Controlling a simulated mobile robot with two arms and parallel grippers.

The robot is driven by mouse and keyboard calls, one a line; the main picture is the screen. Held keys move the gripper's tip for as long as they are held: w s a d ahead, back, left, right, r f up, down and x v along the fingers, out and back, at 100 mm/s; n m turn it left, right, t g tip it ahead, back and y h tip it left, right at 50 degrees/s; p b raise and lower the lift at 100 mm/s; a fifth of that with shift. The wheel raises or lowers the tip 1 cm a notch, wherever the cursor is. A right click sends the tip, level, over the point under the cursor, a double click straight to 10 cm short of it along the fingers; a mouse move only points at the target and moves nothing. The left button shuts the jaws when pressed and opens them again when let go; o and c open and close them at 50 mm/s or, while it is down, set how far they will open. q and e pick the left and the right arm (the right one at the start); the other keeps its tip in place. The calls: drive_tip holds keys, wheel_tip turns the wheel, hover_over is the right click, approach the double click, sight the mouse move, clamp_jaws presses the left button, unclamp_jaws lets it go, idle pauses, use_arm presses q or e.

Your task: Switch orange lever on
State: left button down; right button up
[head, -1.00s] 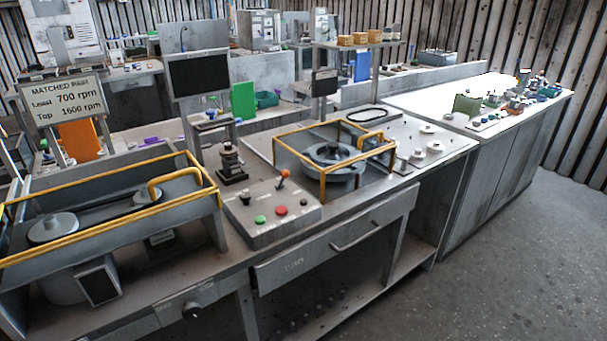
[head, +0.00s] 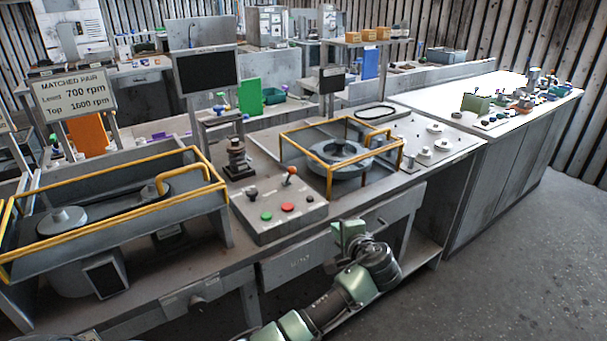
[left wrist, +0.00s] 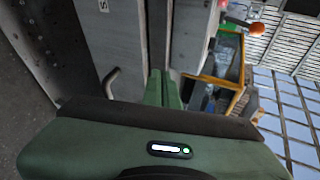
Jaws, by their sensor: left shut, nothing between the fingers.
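The orange lever (head: 291,172) stands on the sloped grey control box on the bench, with a ball knob on a short stalk leaning slightly right. Its orange knob (left wrist: 257,28) shows at the upper right in the left wrist view. My left gripper (head: 346,231) is in front of the bench by the drawer front, lower than the lever and to its right, apart from it. In the left wrist view its green fingers (left wrist: 163,88) are together with nothing between them. My right gripper is not in view.
Yellow rails guard the blower housing (head: 340,155) to the right. The drawer handle (left wrist: 109,82) is near my left gripper.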

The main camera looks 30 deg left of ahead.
sight(289, 177)
use_arm(q)
wheel_tip(289, 177, up, 14)
drive_tip(key=s+a+n+y, duration=0.1)
drive_tip(key=n+y, duration=0.1)
drive_tip(key=shift+s+r+y, duration=0.2)
drive_tip(key=shift+s+y, duration=0.1)
drive_tip(key=shift+y, duration=0.1)
drive_tip(key=shift+a, duration=0.1)
drive_tip(key=p+x, duration=0.1)
drive_tip(key=x, duration=0.9)
drive_tip(key=shift+a+p, duration=0.15)
drive_tip(key=shift+p, duration=0.2)
drive_tip(key=shift+s+a+f+p, duration=0.1)
drive_tip(key=shift+a+p, duration=0.15)
drive_tip(key=shift+a, duration=0.3)
drive_tip(key=shift+s+a+f+p, duration=0.1)
drive_tip(key=shift+s+a+p, duration=0.1)
drive_tip(key=shift+a, duration=0.35)
drive_tip(key=shift+s+a+f, duration=0.1)
drive_tip(key=shift+a+f, duration=0.15)
drive_tip(key=shift+a, duration=0.35)
drive_tip(key=shift+r, duration=0.1)
